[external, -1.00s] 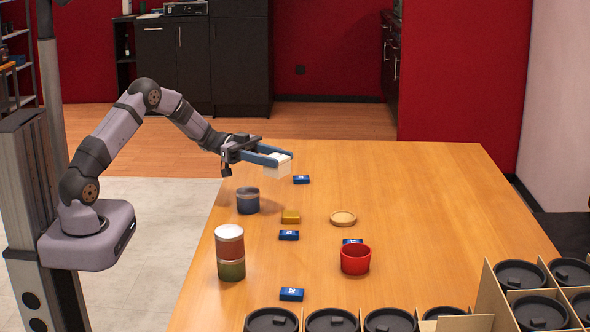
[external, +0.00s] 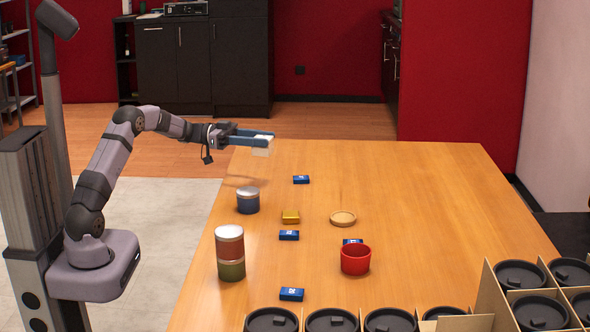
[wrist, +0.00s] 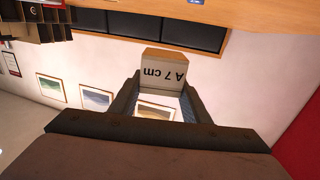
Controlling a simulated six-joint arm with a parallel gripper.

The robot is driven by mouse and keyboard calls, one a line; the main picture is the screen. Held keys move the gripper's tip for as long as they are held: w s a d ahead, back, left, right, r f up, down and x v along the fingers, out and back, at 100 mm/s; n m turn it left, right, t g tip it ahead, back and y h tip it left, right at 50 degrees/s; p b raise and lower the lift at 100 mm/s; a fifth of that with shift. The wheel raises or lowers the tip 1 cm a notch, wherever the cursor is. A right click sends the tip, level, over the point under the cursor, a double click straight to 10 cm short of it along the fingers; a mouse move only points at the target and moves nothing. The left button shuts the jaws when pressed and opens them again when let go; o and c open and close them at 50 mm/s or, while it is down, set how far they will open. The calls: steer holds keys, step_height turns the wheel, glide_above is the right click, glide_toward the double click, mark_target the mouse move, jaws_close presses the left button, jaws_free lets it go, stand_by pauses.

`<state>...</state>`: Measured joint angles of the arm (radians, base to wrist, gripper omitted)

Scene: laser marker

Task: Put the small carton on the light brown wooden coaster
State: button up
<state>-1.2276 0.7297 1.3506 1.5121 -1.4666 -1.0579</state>
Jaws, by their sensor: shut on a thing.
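In the wrist view the carton (wrist: 163,67) shows a printed face reading "A 7 cm" between the two fingers (wrist: 160,98). My gripper is shut on it. The light brown wooden coaster (external: 343,218) lies on the table, lower and to the right of my gripper, with nothing on it.
A divided crate (external: 480,300) with black lids is at the front right. The table's right side is clear.

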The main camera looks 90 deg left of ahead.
mark_target(240, 181)
steer(key=shift+f, duration=0.1)
steer(key=shift+f+b, duration=0.5)
steer(key=shift+f, duration=4.25)
steer(key=shift+f, duration=0.1)
steer(key=o, duration=1.2)
steer(key=shift+c, duration=0.2)
steer(key=shift+f+b, duration=0.25)
steer(key=shift+b, duration=0.35)
steer(key=shift+o, duration=0.5)
steer(key=v, duration=0.3)
steer(key=p+v, duration=0.1)
steer(key=v, duration=0.3)
steer(key=shift+s+f, duration=0.15)
steer(key=shift+f, duration=0.1)
